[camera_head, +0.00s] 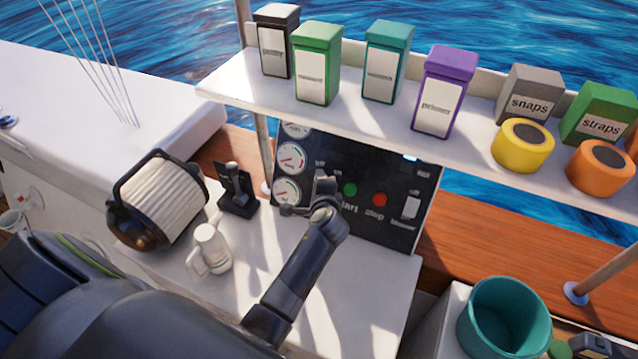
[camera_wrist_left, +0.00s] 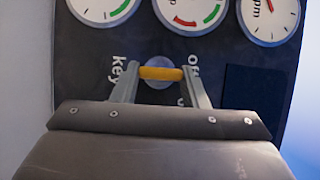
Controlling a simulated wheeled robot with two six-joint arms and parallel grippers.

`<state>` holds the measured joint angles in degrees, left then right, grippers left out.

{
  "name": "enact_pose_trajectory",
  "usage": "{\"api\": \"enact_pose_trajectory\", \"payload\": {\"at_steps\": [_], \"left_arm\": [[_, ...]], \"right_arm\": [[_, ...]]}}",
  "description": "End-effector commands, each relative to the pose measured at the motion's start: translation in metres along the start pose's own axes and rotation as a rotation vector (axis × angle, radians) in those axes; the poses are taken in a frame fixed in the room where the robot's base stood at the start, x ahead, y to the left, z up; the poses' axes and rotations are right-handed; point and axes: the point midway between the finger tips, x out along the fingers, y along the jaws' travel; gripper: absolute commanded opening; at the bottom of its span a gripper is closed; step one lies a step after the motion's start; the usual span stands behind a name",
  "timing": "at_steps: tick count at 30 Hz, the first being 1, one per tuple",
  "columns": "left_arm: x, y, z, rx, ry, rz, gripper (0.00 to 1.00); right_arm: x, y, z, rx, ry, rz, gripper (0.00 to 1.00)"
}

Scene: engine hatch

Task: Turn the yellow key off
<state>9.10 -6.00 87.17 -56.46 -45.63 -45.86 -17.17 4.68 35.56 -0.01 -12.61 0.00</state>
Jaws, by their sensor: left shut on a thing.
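The yellow key (camera_wrist_left: 162,73) is a short bar on a round grey boss on the dark engine panel (camera_wrist_left: 85,85). In the left wrist view it lies crosswise, with "key" lettered to its left and "off" at its upper right. My left gripper (camera_wrist_left: 160,76) is shut on the key, one finger at each end of the bar. Another label below the key is partly covered by a finger. My right gripper is not in view.
Right of my gripper are a green start button (camera_head: 350,189), a red stop button (camera_head: 379,199) and a white blower switch (camera_head: 411,207). A shelf (camera_head: 235,88) with boxes overhangs the panel. A black lever (camera_head: 236,188), a white mug (camera_head: 212,250) and a ribbed filter (camera_head: 160,200) stand left.

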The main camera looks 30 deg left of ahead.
Motion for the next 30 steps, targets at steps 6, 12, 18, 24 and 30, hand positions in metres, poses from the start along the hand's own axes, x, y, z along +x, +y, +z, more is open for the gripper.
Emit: {"api": "enact_pose_trajectory", "payload": {"at_steps": [6,12,18,24,30], "left_arm": [[0.0001,-0.0006,0.0000,-0.007,0.000,0.002,0.17],[0.0000,-0.0006,0.0000,-0.007,0.000,0.001,0.44],[0.0000,-0.0004,0.0000,-0.006,0.000,0.001,0.62],[-0.0001,-0.0005,0.0000,-0.005,0.000,0.002,0.62],[-0.0009,-0.0081,0.0036,-0.003,0.001,0.001,0.62]], "right_arm": [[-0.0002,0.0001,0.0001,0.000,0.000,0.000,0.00],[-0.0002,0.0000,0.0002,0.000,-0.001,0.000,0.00],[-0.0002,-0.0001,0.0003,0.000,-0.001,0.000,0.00],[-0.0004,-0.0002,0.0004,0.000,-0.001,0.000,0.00],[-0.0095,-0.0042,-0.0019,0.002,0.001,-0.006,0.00]]}}
